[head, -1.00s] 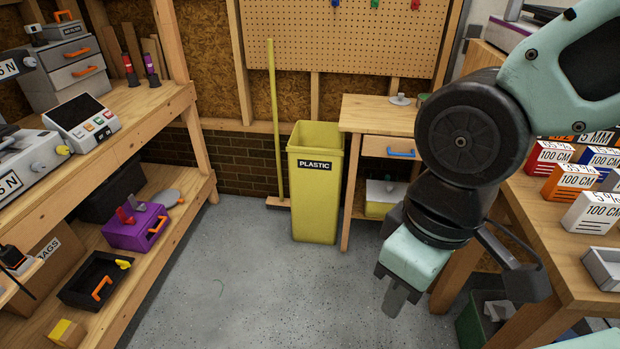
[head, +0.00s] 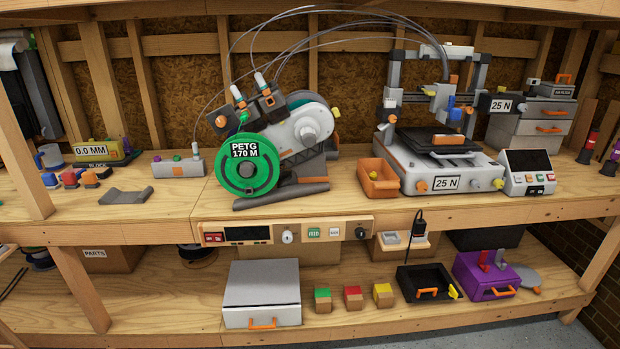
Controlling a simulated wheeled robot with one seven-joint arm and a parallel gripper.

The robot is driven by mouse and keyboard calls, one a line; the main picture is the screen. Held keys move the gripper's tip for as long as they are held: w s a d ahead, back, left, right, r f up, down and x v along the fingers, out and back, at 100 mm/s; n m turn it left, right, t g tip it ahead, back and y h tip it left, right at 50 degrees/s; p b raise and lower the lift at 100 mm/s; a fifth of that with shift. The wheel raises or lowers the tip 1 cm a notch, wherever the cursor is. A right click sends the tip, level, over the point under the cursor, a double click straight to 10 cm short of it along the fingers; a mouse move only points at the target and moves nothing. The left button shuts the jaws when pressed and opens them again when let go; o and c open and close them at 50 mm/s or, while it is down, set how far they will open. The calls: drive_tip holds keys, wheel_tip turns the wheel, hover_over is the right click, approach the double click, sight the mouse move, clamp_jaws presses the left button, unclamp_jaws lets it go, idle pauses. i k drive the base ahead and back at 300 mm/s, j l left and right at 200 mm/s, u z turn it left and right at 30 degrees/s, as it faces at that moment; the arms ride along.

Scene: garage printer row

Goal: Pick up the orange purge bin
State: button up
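The orange purge bin (head: 379,179) is a small open-topped box on the upper bench in the head view. It stands between the spool machine with the green PETG reel (head: 247,168) and the grey printer (head: 437,165), close to the printer's left side. A small yellowish thing shows at its inner edge. My gripper is not in the head view now, so its opening cannot be seen.
A control strip (head: 285,234) runs along the bench front below the bin. The lower shelf holds a white drawer box (head: 262,292), several small coloured boxes, a black tray (head: 425,283) and a purple box (head: 487,275). Bare bench lies in front of the bin.

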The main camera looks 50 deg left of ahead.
sight(389, 187)
drive_tip(key=u, duration=1.4)
drive_tip(key=i+j, duration=0.1)
drive_tip(key=i, duration=0.5)
drive_tip(key=i+z, duration=0.1)
drive_tip(key=i, duration=0.45)
